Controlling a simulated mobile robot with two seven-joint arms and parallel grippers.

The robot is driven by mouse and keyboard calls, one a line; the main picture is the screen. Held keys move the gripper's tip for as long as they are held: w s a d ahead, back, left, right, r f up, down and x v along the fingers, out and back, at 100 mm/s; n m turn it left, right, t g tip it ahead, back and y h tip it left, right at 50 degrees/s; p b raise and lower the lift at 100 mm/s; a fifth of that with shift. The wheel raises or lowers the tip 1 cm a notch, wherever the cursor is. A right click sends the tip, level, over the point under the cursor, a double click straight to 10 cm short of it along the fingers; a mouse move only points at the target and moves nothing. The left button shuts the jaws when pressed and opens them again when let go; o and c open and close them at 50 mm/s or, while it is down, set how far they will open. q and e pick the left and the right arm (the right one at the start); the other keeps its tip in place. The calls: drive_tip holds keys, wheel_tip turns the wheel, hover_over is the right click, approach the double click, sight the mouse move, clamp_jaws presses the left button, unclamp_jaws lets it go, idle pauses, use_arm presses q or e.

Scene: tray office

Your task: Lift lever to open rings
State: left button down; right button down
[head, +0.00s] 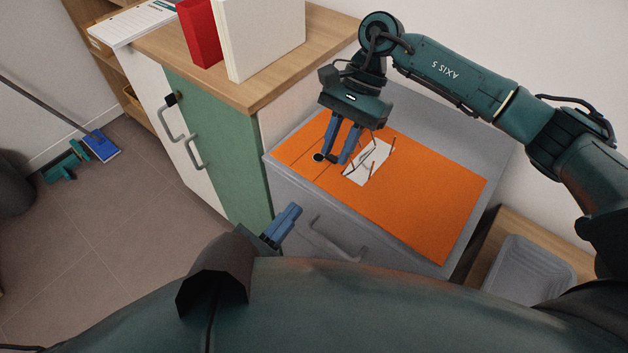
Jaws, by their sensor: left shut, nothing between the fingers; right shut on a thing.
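My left gripper (294,210) is shut and empty, low in front of the drawer and apart from the binder.
The drawer's front has a grey handle (337,240). A cabinet with a green door (215,140) and wooden top stands left, bearing a white binder (265,38) and a red one (201,35). A grey tray (525,272) is at lower right.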

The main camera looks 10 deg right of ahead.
sight(331, 160)
use_arm(q)
drive_tip(key=x, duration=1)
drive_tip(key=shift+s, duration=0.1)
drive_tip(key=shift+r, duration=0.1)
drive_tip(key=shift+d+r, duration=0.3)
drive_tip(key=shift+r, duration=0.55)
use_arm(e)
drive_tip(key=c, duration=1.6)
unclamp_jaws()
drive_tip(key=shift+s+a+f, duration=0.1)
use_arm(q)
drive_tip(key=shift+f, duration=0.1)
use_arm(e)
drive_tip(key=o, duration=0.4)
use_arm(q)
drive_tip(key=shift+f, duration=0.1)
